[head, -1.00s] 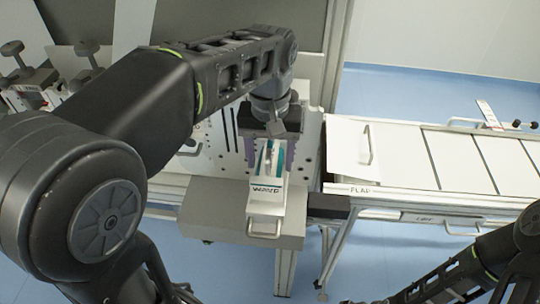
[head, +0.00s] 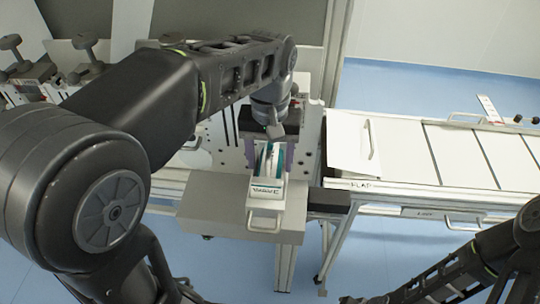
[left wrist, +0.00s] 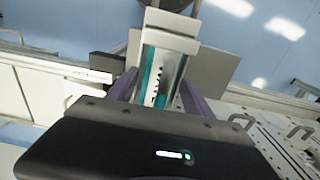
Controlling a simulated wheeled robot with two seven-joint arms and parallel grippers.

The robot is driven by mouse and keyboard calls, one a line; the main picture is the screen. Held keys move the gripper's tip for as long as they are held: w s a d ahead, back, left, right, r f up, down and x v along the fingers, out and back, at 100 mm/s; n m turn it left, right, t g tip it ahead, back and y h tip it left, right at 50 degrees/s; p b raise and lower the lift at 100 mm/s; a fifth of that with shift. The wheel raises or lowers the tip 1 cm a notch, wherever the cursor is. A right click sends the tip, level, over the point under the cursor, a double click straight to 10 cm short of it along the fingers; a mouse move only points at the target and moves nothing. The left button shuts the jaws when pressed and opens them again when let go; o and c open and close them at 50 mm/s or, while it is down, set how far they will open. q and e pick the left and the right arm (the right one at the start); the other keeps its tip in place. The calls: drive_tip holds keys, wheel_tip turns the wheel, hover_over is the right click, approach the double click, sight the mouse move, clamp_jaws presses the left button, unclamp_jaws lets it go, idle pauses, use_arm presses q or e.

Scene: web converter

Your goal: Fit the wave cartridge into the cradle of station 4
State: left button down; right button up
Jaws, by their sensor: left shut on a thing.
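The wave cartridge (head: 267,192) is a white and teal block with a WAVE label and a front handle. My left gripper (head: 270,158) is shut on it, with a purple finger on each side. In the left wrist view the cartridge (left wrist: 172,38) lies between the purple fingers of the left gripper (left wrist: 160,88). The cartridge is over or at the grey box-like ledge (head: 205,205) in front of the upright white panel. No cradle can be made out clearly; the cartridge and gripper cover that area. My right gripper is outside the views.
The white panel (head: 310,145) with holes stands behind the gripper. To the right is a white table (head: 405,150) with a raised plate and handle, marked FLAP. Clamps with dark knobs (head: 85,42) stand at the left. Blue floor is open in front.

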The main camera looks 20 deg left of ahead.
sight(270, 145)
use_arm(q)
drive_tip(key=shift+f, duration=0.5)
drive_tip(key=shift+c, duration=1.6)
unclamp_jaws()
wheel_tip(270, 145, up, 8)
drive_tip(key=shift+f, duration=0.1)
